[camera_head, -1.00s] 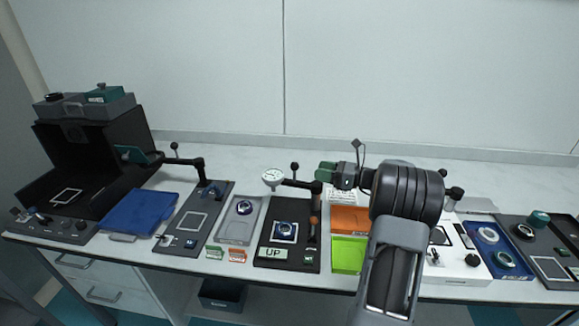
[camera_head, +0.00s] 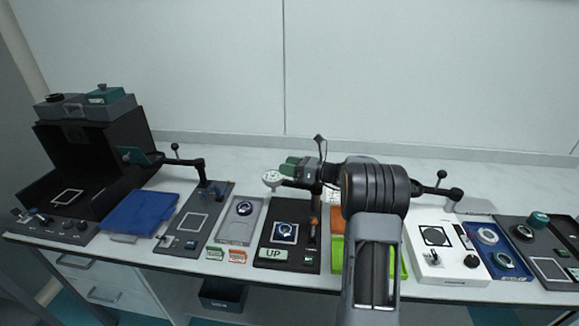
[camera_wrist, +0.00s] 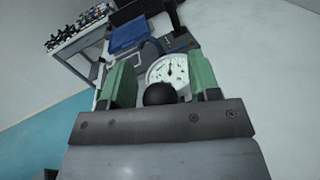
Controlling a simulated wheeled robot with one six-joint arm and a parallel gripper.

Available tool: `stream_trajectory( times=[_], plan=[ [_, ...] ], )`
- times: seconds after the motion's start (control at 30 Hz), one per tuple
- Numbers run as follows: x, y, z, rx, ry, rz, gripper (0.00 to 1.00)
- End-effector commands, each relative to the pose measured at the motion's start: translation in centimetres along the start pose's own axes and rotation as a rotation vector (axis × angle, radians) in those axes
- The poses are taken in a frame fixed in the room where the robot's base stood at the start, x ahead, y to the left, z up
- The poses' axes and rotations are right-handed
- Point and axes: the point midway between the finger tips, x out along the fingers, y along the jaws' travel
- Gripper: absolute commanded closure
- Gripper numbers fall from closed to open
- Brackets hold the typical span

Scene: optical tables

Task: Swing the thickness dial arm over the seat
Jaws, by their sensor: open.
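The white thickness dial (camera_head: 272,179) is on a dark arm behind the seat (camera_head: 286,233), not over it. The seat is on a black base plate (camera_head: 268,250) marked UP and holds a blue-rimmed round part. My gripper (camera_head: 291,168) is at the dial arm, just right of the dial, and hides the arm's ball knob in the head view. In the wrist view the black knob (camera_wrist: 160,94) shows between the open green fingers, with the dial face (camera_wrist: 170,69) just beyond. I cannot tell whether either finger touches the knob.
A grey tray (camera_head: 257,212) lies left of the base plate, and orange and green trays lie right of it, partly behind my arm. A similar swing arm (camera_head: 201,166) stands further left and another (camera_head: 440,189) right. The bench behind is mostly clear.

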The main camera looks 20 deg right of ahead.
Motion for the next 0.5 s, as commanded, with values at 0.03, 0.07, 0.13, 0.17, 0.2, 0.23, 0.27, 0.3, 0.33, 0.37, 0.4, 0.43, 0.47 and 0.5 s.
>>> stream_trajectory(
  times=[0.03, 0.07, 0.13, 0.17, 0.2, 0.23, 0.27, 0.3, 0.33, 0.37, 0.4, 0.43, 0.47, 0.5],
  plan=[
    [0.00, 0.00, -0.01, 0.000, 0.000, 0.000, 0.44],
    [0.00, 0.00, -0.01, 0.000, 0.000, 0.000, 0.44],
    [-0.01, 0.00, -0.01, 0.000, 0.000, 0.000, 0.47],
    [-0.01, 0.00, -0.01, 0.000, 0.000, 0.000, 0.49],
    [-0.01, 0.01, -0.01, 0.000, 0.000, 0.000, 0.53],
    [-0.01, 0.00, -0.01, 0.000, 0.000, 0.000, 0.56],
    [-0.01, 0.01, -0.01, 0.000, 0.000, 0.000, 0.59],
    [-0.01, 0.01, -0.01, 0.000, 0.000, 0.000, 0.63],
    [-0.01, 0.01, -0.01, 0.000, 0.000, 0.001, 0.66],
    [-0.02, 0.01, -0.01, 0.000, 0.000, 0.001, 0.69],
    [-0.02, 0.01, -0.01, 0.000, 0.000, 0.001, 0.72],
    [-0.02, 0.01, -0.01, 0.000, 0.000, 0.001, 0.75],
    [-0.02, 0.01, -0.01, 0.000, 0.000, 0.001, 0.78],
    [-0.02, 0.01, -0.01, 0.000, 0.000, 0.001, 0.82]
  ],
)
